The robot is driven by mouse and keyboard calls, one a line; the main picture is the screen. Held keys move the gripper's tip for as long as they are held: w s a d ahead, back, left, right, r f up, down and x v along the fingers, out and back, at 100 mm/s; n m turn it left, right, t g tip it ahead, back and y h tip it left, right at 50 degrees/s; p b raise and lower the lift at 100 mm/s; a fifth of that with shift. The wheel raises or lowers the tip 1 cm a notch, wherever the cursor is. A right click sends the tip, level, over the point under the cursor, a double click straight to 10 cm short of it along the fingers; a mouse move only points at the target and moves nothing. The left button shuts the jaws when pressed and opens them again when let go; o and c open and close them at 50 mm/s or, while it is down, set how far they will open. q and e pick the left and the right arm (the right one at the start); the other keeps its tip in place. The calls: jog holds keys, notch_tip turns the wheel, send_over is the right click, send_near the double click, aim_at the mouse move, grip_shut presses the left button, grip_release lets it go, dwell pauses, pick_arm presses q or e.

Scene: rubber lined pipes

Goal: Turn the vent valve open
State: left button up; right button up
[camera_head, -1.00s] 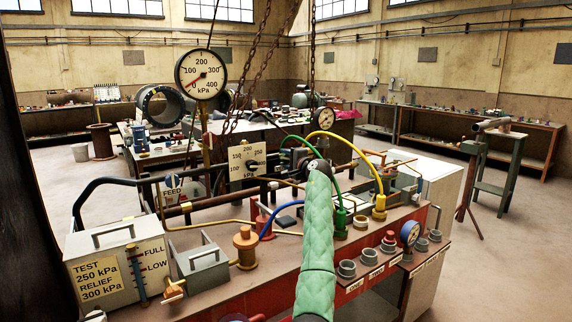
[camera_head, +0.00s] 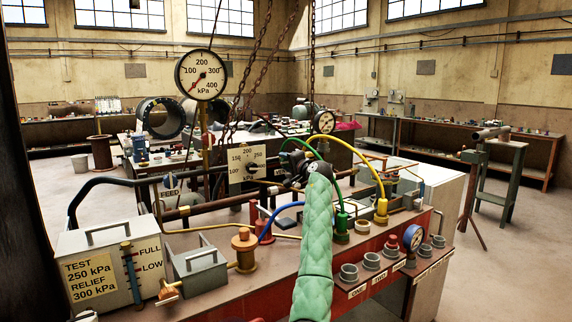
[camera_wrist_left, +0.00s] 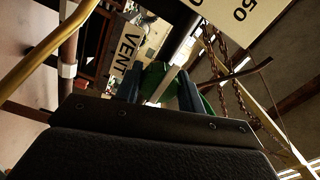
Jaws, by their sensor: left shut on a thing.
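My left gripper (camera_head: 297,166) is at the end of the green-sleeved arm, over the pipework at the middle of the bench. In the left wrist view its two blue-grey fingers (camera_wrist_left: 160,88) are shut on the vent valve (camera_wrist_left: 154,76), which shows as a green part with a pale bar. My right gripper is not in view.
A large pressure gauge (camera_head: 201,74) stands behind the bench, left of the gripper. A dial plate (camera_head: 247,172) is close by on the left. Green and yellow hoses (camera_head: 360,158) arch close on the right. A grey test box (camera_head: 104,268) stands at the bench's left end. Chains hang behind.

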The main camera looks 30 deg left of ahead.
pick_arm(q)
jog(key=o, duration=1)
jog(key=shift+w, duration=0.15)
jog(key=shift+c, duration=0.2)
jog(key=shift+d, duration=0.2)
jog(key=b+v, duration=0.1)
jog(key=v, duration=0.6)
jog(key=shift+s+d, duration=0.2)
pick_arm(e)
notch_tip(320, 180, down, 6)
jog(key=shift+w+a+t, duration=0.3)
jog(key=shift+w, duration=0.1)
